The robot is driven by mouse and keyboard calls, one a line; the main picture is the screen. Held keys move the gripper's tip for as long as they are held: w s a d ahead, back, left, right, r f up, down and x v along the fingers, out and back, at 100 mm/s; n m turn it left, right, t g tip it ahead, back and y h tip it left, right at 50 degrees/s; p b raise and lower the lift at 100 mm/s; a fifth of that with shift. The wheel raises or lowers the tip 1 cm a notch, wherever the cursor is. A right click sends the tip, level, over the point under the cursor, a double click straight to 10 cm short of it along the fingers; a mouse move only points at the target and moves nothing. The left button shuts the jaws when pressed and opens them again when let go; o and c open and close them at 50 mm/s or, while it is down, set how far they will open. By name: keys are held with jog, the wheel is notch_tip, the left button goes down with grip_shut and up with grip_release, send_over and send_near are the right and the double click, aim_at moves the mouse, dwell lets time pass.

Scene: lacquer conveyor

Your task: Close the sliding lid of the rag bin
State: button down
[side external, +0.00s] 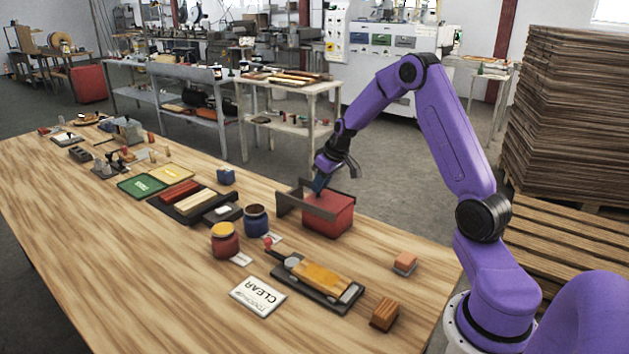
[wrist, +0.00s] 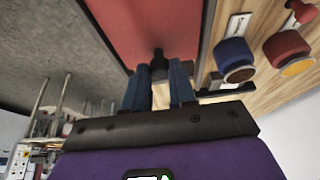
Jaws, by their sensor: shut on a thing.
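My gripper (side external: 318,188) is low over the bin's left end. In the wrist view, a wide red surface (wrist: 145,28) lies between dark edges, and a small black knob (wrist: 158,55) stands on it. The blue fingers of my gripper (wrist: 160,72) are on either side of this knob and shut on it. How far the lid stands open cannot be told.
A dark blue jar (side external: 256,220) and a red jar with a yellow top (side external: 225,241) stand left of the bin. A dark tray with a yellow block (side external: 320,276) lies in front. Small blocks (side external: 404,262) are at right.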

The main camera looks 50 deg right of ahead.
jog(key=shift+s, duration=0.2)
jog(key=c, duration=0.9)
grip_release()
jog(key=shift+s, duration=0.1)
jog(key=shift+c, duration=0.2)
jog(key=shift+r, duration=0.1)
jog(key=shift+r, duration=0.25)
jog(key=v, duration=1.6)
jog(key=shift+r, duration=0.35)
jog(key=shift+s, duration=0.1)
